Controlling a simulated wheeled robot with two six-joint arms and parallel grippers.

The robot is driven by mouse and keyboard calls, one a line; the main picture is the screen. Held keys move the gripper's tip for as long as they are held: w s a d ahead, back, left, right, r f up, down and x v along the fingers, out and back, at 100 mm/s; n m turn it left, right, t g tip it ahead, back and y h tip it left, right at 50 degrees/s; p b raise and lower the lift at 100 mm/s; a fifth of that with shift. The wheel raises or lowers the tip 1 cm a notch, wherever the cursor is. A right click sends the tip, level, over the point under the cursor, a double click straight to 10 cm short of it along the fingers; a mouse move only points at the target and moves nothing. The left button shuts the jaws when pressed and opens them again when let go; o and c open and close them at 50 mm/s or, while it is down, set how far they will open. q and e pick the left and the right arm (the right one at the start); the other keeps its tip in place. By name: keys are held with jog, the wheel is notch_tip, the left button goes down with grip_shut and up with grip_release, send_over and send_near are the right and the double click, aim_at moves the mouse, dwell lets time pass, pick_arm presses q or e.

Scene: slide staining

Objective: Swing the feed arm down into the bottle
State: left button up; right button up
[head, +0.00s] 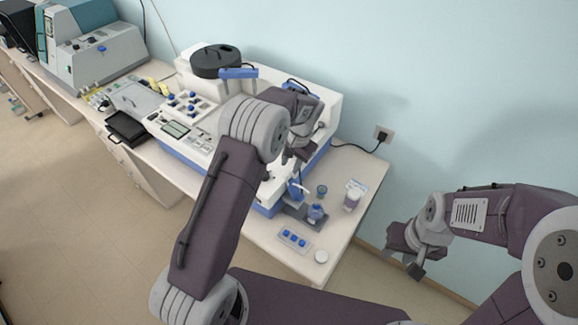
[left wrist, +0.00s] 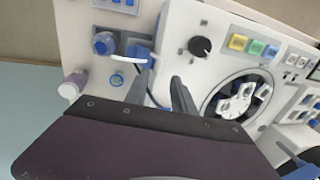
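A bottle (head: 316,213) with blue contents stands on a dark holder at the front right of the white staining machine; it also shows in the left wrist view (left wrist: 104,42). A blue feed arm (head: 297,189) sits beside the bottle, and in the left wrist view (left wrist: 140,52) it lies just past my fingers. It looks apart from the bottle, though its exact tilt is hard to tell. My left gripper (head: 298,156) is above the feed arm, fingers apart, with nothing seen between them (left wrist: 160,90). My right gripper (head: 405,260) is open and empty, off the bench's right end.
The white machine (head: 200,142) fills the bench's middle. A white-capped jar (head: 352,199), a small blue-topped jar (head: 322,191), a tray with blue pieces (head: 293,239) and a white round lid (head: 321,257) stand around the bottle. The wall is close behind.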

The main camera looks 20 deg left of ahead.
aim_at(288, 174)
pick_arm(q)
jog(key=shift+s+a+f+p, duration=0.15)
jog(key=shift+f+p, duration=0.15)
jog(key=shift+f, duration=0.75)
jog(key=shift+a+f+p, duration=0.15)
jog(key=shift+f+p, duration=0.15)
jog(key=shift+f, duration=0.7)
grip_shut()
